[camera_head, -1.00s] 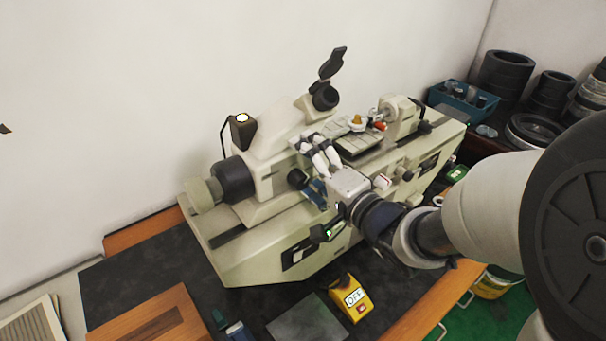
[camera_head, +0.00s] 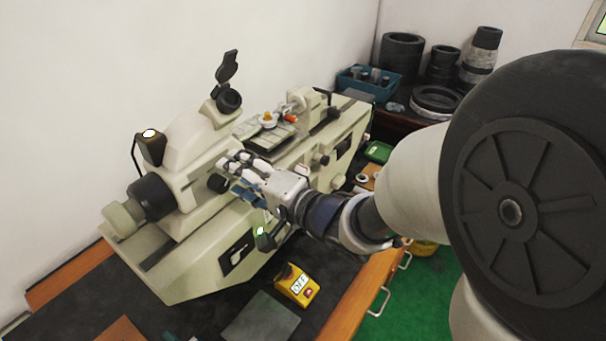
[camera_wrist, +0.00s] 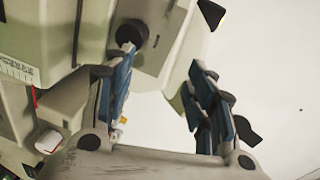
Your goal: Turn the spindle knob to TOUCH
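A cream machine (camera_head: 215,240) stands on the dark bench top. A black round knob (camera_head: 217,183) is on its front face, left of my gripper (camera_head: 240,176). In the wrist view a dark round knob (camera_wrist: 132,33) shows beyond the left fingertip. My gripper (camera_wrist: 160,68) is open, with its blue-padded fingers apart and nothing between them. It is close to the machine's front; I cannot tell whether it touches. A yellow box (camera_head: 297,286) with an OFF label and a dark top sits on the bench in front. No TOUCH mark is readable.
A small green light (camera_head: 260,231) shows on the machine's front below my gripper. A dark flat plate (camera_head: 260,318) lies by the yellow box. A blue bin (camera_head: 352,82) and black rings (camera_head: 402,52) stand behind at right. Green floor (camera_head: 425,300) lies beyond the bench edge.

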